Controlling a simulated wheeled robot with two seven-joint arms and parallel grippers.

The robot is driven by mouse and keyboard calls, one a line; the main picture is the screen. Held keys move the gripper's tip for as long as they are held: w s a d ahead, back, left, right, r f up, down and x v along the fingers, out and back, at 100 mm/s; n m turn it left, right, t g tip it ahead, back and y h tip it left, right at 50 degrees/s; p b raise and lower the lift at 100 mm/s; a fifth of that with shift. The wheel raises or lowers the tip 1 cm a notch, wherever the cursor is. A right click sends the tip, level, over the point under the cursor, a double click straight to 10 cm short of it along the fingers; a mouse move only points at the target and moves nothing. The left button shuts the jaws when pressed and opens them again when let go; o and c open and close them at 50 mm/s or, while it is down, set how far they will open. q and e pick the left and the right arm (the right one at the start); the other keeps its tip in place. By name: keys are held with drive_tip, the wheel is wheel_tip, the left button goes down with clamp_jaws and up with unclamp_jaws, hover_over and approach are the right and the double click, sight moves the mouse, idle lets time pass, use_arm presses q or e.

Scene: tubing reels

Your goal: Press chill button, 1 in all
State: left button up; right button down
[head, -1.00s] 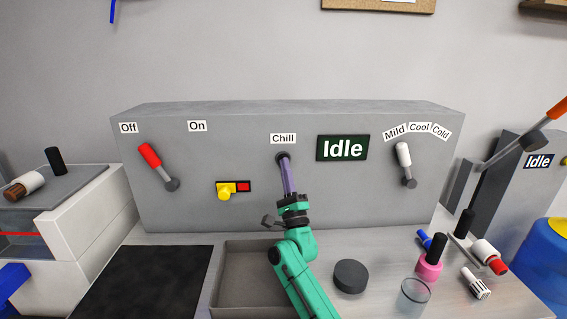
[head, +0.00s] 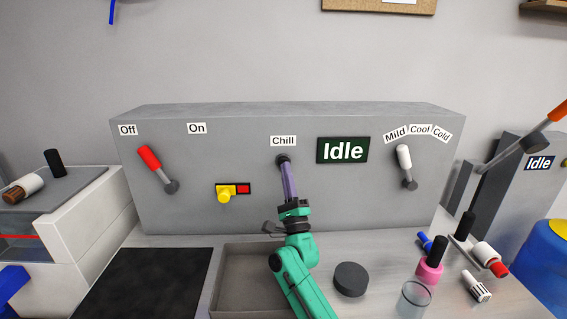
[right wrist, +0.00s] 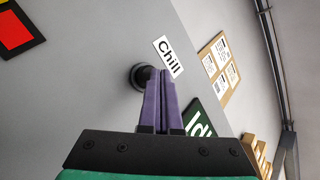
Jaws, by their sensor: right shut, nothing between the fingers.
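The chill button is a dark round knob (head: 282,158) on the grey panel (head: 330,207), just below the "Chill" label (head: 283,141). It also shows in the right wrist view (right wrist: 139,75). My right gripper (head: 285,165) is shut and empty, its purple fingers pointing at the panel. In the head view the fingertips overlap the button; in the right wrist view the fingertips (right wrist: 164,72) lie just right of it. I cannot tell whether they touch. The display (head: 343,149) reads "Idle". My left gripper is not in view.
A red lever (head: 149,157) stands at "Off" on the left, with a yellow knob (head: 226,192) beside a red square. A white lever (head: 404,156) is on the right. Below are an open tray (head: 232,290), a black puck (head: 350,279) and a glass (head: 413,300).

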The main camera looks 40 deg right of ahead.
drive_tip(key=shift+s+a, duration=0.2)
drive_tip(key=shift+s, duration=0.05)
drive_tip(key=s+a+p, duration=0.1)
drive_tip(key=s, duration=0.1)
drive_tip(key=s+a+p, duration=0.1)
drive_tip(key=s+a, duration=0.1)
idle(0.4)
drive_tip(key=shift+f, duration=0.1)
idle(0.7)
